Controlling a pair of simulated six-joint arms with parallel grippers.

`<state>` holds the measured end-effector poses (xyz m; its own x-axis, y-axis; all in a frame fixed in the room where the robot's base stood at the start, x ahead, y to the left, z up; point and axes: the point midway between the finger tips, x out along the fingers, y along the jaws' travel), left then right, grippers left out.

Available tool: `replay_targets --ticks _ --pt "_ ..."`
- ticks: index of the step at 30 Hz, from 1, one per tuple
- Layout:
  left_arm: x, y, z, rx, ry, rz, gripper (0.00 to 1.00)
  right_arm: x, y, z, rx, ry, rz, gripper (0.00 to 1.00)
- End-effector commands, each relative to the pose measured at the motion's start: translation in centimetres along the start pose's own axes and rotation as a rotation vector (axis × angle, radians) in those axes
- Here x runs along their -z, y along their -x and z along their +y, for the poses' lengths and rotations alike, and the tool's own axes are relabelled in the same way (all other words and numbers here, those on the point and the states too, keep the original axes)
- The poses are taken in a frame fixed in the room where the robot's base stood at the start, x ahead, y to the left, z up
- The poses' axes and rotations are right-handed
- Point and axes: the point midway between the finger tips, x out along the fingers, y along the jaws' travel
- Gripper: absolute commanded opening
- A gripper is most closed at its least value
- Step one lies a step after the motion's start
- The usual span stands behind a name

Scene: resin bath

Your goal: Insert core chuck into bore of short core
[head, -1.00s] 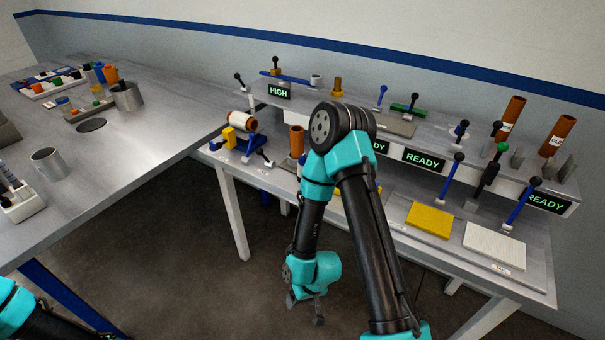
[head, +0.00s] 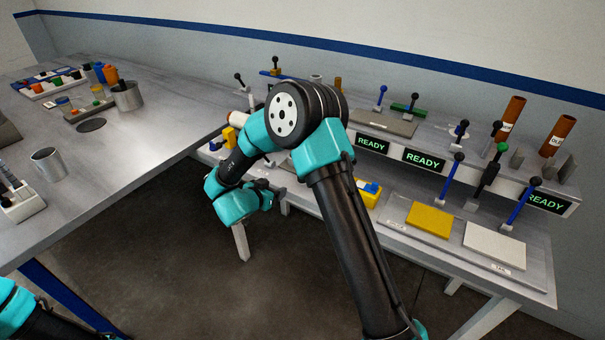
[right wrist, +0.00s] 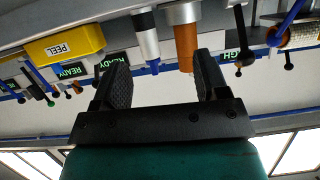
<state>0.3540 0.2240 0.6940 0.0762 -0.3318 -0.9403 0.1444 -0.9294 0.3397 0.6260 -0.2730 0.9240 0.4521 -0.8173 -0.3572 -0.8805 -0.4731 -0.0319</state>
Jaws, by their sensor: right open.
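In the right wrist view, an orange-brown tube (right wrist: 186,48), apparently the short core, stands out from a wider grey metal cylinder (right wrist: 182,12). Beside it is a slim black, white and blue piece (right wrist: 148,40), which may be the core chuck; I cannot tell for sure. My right gripper (right wrist: 163,85) is open and empty, and the tube appears beyond its fingers, nearer one of them. In the head view my right gripper (head: 277,192) is at the front edge of the lower shelf, and my arm hides the tube. My left gripper is out of view.
A yellow block (right wrist: 62,48) marked PEEL is at left in the wrist view. A pale roll (head: 238,118) lies at the bench's left end. Yellow (head: 430,219) and white (head: 494,245) pads lie at right. Levers and two tall brown tubes (head: 511,112) stand on the upper shelf.

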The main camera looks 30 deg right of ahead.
Motion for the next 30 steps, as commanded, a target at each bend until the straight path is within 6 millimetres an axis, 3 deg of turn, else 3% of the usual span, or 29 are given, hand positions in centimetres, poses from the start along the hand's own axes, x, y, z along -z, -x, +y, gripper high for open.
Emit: replay_targets --ticks 3,6,17,23,30 --pt "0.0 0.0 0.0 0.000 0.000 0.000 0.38 2.1 2.1 -0.4 -0.128 -0.035 0.021 0.67" --pt "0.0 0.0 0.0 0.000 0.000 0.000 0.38 3.0 3.2 -0.4 -0.191 -0.044 0.021 0.67" --pt "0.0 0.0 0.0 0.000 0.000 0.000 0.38 3.2 3.5 -0.3 -0.213 -0.045 0.019 0.67" --pt "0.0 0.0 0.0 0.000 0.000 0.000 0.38 3.2 2.0 0.0 -0.215 -0.045 0.018 0.67" --pt "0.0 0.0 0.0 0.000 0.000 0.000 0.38 3.2 -1.8 0.8 -0.215 -0.045 0.019 0.67"
